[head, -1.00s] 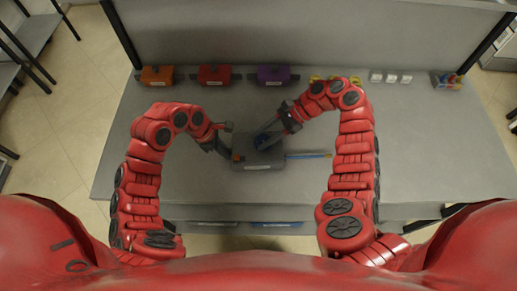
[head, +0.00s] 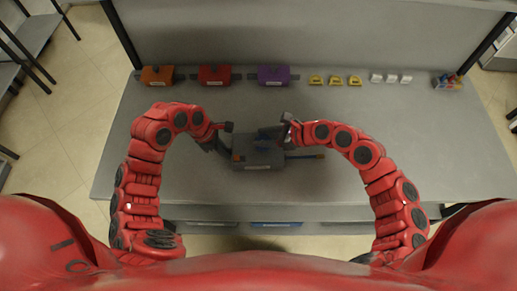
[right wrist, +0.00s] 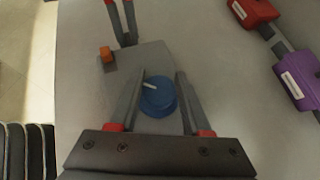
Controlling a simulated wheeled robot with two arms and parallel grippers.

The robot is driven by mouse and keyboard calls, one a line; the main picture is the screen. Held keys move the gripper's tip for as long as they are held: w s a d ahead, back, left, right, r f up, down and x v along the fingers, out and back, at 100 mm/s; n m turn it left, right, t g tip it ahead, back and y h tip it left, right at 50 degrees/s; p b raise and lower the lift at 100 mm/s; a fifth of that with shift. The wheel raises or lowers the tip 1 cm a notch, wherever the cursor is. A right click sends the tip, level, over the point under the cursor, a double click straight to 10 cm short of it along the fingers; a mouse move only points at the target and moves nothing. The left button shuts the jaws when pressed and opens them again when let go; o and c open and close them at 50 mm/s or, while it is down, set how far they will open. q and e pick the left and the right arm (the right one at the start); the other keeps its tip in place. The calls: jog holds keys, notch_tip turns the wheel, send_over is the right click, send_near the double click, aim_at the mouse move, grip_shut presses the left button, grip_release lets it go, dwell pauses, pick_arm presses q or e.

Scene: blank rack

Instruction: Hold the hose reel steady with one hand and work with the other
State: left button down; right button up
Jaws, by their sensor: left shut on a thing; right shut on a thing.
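My right gripper (head: 277,132) is at the reel's top right. In the right wrist view, a round blue knob (right wrist: 158,104) with a small pale bar sits between its fingers. The fingers partly hide the knob in the head view.
Orange (head: 157,76), red (head: 215,76) and purple (head: 273,76) boxes stand along the table's back edge. To their right are yellow pieces (head: 335,80), white pieces (head: 391,78) and a bin of small parts (head: 448,81). The table's right side is clear.

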jog(key=m+t+h, duration=0.1)
jog(key=m+t, duration=0.1)
jog(key=shift+s+m, duration=0.15)
jog(key=shift+m, duration=0.25)
jog(key=m+t+h, duration=0.1)
jog(key=m+t, duration=0.1)
jog(key=shift+m+h, duration=0.3)
jog(key=shift+h, duration=0.1)
jog(key=shift+a+f+m+t, duration=0.1)
jog(key=shift+f+m+t, duration=0.05)
jog(key=shift+m+t, duration=0.15)
jog(key=shift+m+t+h, duration=0.3)
jog(key=shift+m+h, duration=0.1)
jog(key=shift+h, duration=0.1)
jog(key=shift+m, duration=0.3)
jog(key=shift+m+t+h, duration=0.3)
jog(key=shift+h, duration=0.2)
jog(key=o, duration=1.1)
